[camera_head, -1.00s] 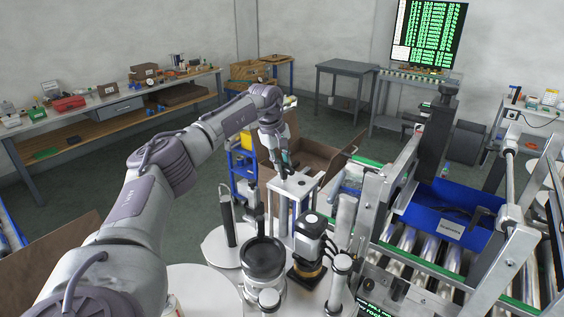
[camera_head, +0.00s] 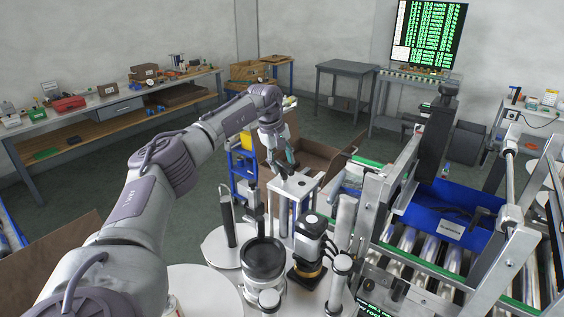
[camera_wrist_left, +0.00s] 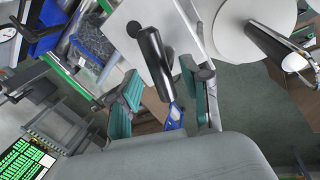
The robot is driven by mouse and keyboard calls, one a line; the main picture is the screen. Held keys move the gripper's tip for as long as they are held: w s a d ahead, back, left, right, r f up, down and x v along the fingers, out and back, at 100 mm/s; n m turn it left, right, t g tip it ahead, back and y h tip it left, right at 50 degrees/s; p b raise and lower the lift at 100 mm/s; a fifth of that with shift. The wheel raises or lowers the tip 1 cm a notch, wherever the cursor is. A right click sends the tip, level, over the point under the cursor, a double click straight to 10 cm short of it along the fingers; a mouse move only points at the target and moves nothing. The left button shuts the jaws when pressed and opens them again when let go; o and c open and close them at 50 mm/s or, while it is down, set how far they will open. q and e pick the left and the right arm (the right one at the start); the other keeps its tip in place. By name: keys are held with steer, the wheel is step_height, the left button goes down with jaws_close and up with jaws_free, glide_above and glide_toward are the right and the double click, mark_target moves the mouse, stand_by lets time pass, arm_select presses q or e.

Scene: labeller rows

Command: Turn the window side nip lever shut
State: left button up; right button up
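My left gripper (camera_head: 281,160) hangs over the labeller, by the pale plate (camera_head: 295,185) on its upright posts. In the left wrist view the two teal-padded fingers of the gripper (camera_wrist_left: 160,72) are spread apart. A black lever handle (camera_wrist_left: 153,55) on a pale plate shows in the gap between them, apart from the left finger and close to the right one. Whether it touches the right finger I cannot tell. In the head view I cannot make out this lever near the gripper. My right gripper is in neither view.
A black-topped roller (camera_head: 263,258) and a black motor-like unit (camera_head: 308,240) stand close below the gripper. A roller conveyor with a blue bin (camera_head: 450,212) lies to the right. An open cardboard box (camera_head: 318,158) stands behind. A workbench (camera_head: 110,100) is far left.

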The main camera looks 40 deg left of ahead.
arm_select(q)
steer(key=shift+r, duration=0.1)
steer(key=v, duration=1.1)
steer(key=shift+r, duration=0.4)
steer(key=shift+s, duration=0.1)
